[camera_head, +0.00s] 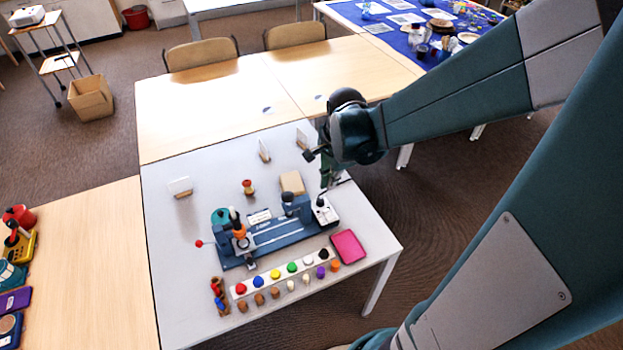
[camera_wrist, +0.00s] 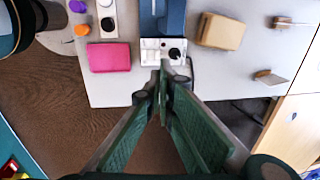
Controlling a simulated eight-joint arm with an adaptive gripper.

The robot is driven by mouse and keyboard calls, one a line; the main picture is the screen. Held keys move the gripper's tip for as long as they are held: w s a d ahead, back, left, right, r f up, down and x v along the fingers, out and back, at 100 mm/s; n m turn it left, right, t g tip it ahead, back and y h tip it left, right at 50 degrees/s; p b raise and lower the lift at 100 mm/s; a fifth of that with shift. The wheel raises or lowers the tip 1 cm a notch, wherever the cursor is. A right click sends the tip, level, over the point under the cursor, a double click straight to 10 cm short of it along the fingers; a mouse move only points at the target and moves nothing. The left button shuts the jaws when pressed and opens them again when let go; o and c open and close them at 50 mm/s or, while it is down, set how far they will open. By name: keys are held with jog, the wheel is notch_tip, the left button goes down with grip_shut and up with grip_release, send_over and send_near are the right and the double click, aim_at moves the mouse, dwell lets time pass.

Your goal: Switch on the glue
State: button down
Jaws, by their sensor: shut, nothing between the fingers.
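A small white switch box (camera_head: 325,214) with dark parts on top sits at the right end of a blue machine (camera_head: 282,236) on the grey table. In the wrist view the white box (camera_wrist: 150,57) shows pale rocker-like parts and a black round piece on its right. My gripper (camera_head: 326,188) is shut and empty, pointing down just above and behind the box. In the wrist view my gripper's tips (camera_wrist: 163,72) meet at the box's near edge and partly hide it. I cannot tell whether they touch it. No label reading glue is legible, and the switch's state cannot be told.
A pink tray (camera_head: 348,246) lies right of a white strip (camera_head: 285,275) with coloured pieces. A tan block (camera_head: 292,182) lies behind the machine. Small card holders (camera_head: 264,151) stand farther back. The grey table's (camera_head: 210,160) back left is mostly clear.

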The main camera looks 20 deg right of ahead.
aim_at(326, 210)
jog(key=shift+f, duration=0.1)
jog(key=shift+w+f+b, duration=0.35)
jog(key=shift+f+b, duration=0.3)
jog(key=shift+f, duration=1.6)
jog(key=shift+w+f+b, duration=0.3)
jog(key=shift+f+b, duration=0.3)
jog(key=shift+f, duration=1.7)
jog(key=shift+w+f+b, duration=0.35)
jog(key=shift+f+b, duration=0.3)
jog(key=shift+f, duration=1.6)
jog(key=shift+f, duration=0.1)
jog(key=shift+w+f+g+b, duration=0.3)
jog(key=shift+f+g+b, duration=0.15)
jog(key=shift+g+b, duration=0.05)
jog(key=shift+s+r, duration=0.2)
jog(key=shift+s, duration=0.15)
jog(key=shift+s+r, duration=0.15)
jog(key=shift+s, duration=0.3)
